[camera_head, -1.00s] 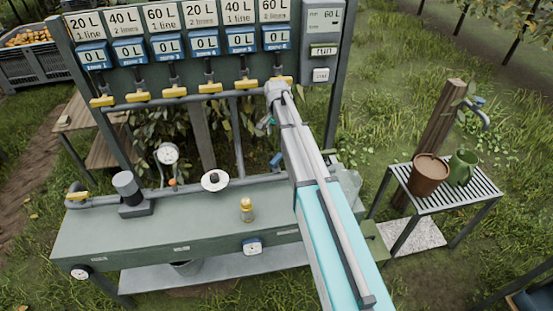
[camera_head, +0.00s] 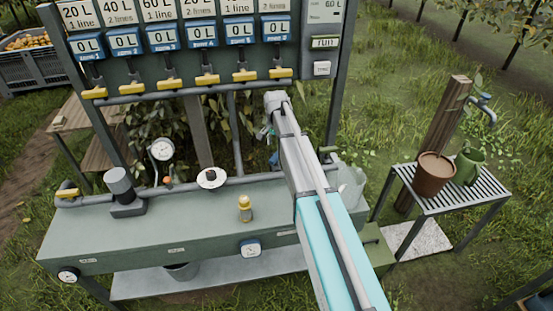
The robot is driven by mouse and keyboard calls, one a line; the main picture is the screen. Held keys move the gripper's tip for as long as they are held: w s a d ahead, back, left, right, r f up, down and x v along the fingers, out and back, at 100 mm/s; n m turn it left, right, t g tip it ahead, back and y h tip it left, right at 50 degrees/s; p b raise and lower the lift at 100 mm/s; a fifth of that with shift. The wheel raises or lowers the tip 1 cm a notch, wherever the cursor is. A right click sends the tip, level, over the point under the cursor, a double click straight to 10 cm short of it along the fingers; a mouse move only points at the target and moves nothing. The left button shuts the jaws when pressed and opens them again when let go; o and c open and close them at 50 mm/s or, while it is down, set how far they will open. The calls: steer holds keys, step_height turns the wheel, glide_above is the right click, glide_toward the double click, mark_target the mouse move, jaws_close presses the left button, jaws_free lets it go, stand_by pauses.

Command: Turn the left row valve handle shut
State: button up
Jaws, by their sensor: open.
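A row of yellow valve handles runs along the grey pipe under the meter board, from the leftmost handle (camera_head: 95,93) to the rightmost handle (camera_head: 281,73). They look turned along the pipe. Another yellow handle (camera_head: 68,193) sits at the left end of the lower pipe on the bench. I cannot tell for sure which of these is the left row valve. My arm reaches up from the bottom, right of the middle, its top bend below the rightmost handle. It appears clear of the left handles.
A slatted stand (camera_head: 462,203) at right carries a brown pot (camera_head: 434,174) and a green watering can (camera_head: 468,165). Grass lies between.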

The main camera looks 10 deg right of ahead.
mark_target(276, 155)
steer(key=shift+f+b, duration=2.55)
steer(key=shift+f, duration=0.35)
jaws_close()
